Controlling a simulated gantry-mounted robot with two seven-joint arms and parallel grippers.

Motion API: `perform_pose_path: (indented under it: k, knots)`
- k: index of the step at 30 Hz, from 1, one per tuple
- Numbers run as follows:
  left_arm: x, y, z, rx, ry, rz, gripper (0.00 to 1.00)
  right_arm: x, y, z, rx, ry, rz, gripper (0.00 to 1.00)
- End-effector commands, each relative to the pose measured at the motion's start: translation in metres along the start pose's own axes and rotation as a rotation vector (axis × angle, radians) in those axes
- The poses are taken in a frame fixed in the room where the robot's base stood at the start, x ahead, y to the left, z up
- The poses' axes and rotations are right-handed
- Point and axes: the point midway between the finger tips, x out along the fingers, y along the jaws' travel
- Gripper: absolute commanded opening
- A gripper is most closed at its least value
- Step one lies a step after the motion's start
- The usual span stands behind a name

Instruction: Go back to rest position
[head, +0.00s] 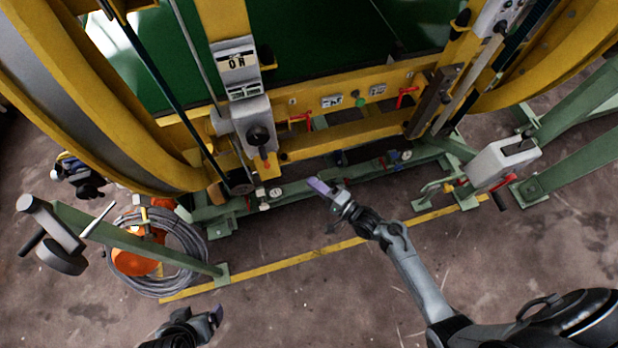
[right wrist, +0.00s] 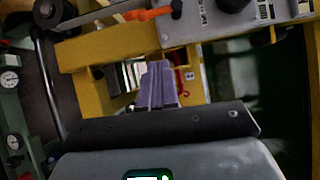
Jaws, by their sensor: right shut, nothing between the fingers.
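My right gripper (head: 320,187) reaches in from the lower right, over the floor just in front of the green base rail of the yellow ring inverter (head: 350,133). In the right wrist view its purple-grey fingers (right wrist: 157,86) are together with nothing between them. My left gripper (head: 214,316) is at the bottom edge, above bare floor; only its end part shows, and whether its fingers are apart is unclear.
A grey box with an ON label (head: 237,62) and a black-knobbed lever stands on the frame. A coiled grey cable (head: 185,238) and orange object (head: 134,262) lie left, beside a green post. A grey-white box with a red handle (head: 502,163) stands right. Foreground floor is clear.

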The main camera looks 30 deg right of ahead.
Motion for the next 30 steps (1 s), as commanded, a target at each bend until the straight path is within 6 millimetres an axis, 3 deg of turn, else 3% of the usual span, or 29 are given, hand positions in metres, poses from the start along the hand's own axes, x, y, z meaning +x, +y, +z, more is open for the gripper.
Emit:
perform_pose_path:
  k: [16,22,26,30]
  knots:
    - [0.000,-0.001,0.001,0.007,-0.002,-0.005,0.91,-0.004,0.003,0.001,0.003,0.000,0.005,0.00]
    - [0.000,-0.003,0.001,0.012,-0.002,-0.009,0.91,-0.032,0.027,0.015,0.018,-0.012,0.061,0.00]
    - [0.000,-0.003,0.001,0.012,-0.002,-0.009,0.91,-0.048,0.011,0.036,-0.045,-0.045,0.081,0.00]
    - [0.000,-0.002,0.001,0.012,-0.003,-0.008,0.91,-0.055,-0.006,0.051,-0.257,-0.060,0.233,0.00]
